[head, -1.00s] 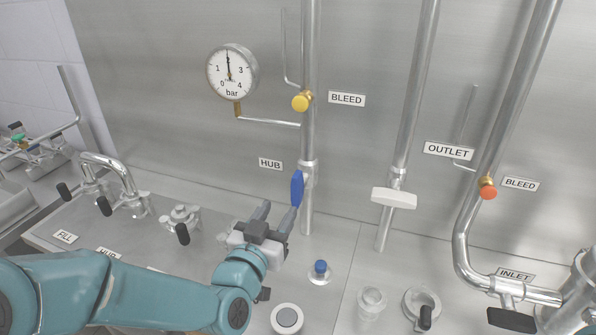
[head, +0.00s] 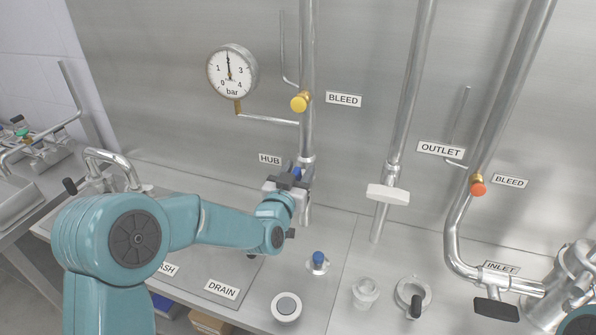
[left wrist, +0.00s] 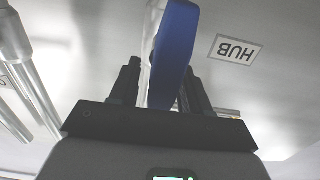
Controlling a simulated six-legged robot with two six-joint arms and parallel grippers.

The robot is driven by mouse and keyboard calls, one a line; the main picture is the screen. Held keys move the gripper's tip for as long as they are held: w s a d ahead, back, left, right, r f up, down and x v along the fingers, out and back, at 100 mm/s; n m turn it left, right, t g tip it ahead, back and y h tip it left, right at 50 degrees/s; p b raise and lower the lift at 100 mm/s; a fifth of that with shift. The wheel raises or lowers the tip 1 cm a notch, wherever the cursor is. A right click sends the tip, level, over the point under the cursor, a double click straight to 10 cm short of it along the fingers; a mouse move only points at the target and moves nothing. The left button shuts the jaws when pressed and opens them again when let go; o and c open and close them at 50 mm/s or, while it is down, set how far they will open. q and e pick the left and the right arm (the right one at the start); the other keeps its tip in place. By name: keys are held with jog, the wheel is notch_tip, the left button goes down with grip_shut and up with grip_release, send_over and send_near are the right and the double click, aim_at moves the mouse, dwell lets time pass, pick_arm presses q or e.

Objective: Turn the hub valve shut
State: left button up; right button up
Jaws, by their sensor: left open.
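The hub valve has a blue handle (head: 297,172) on the vertical pipe beside the HUB label (head: 270,159). In the head view my gripper and wrist hide most of the handle. In the left wrist view the blue handle (left wrist: 174,55) stands between the two dark fingers. My left gripper (head: 290,180) is open at the handle, with a finger on each side; it also shows in the left wrist view (left wrist: 155,85). I cannot tell whether either finger touches the handle. My right gripper is not in view.
A pressure gauge (head: 232,73) and a yellow bleed knob (head: 299,103) are above the valve. To the right are a white outlet handle (head: 388,195) and an orange bleed knob (head: 478,188). A small blue-topped fitting (head: 318,260) stands on the bench below.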

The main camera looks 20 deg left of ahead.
pick_arm(q)
grip_shut()
jog(key=m+b, duration=0.2)
jog(key=d+m+b, duration=0.1)
jog(key=m+b, duration=0.1)
jog(key=b, duration=0.1)
jog(key=shift+f, duration=0.2)
jog(key=m+b, duration=0.1)
jog(key=m, duration=0.3)
jog(key=d+f+m+b, duration=0.1)
jog(key=m, duration=0.4)
jog(key=f+m+b, duration=0.1)
jog(key=m, duration=0.3)
jog(key=shift+d+m+b, duration=0.35)
jog(key=shift+m, duration=0.05)
jog(key=shift+f, duration=0.1)
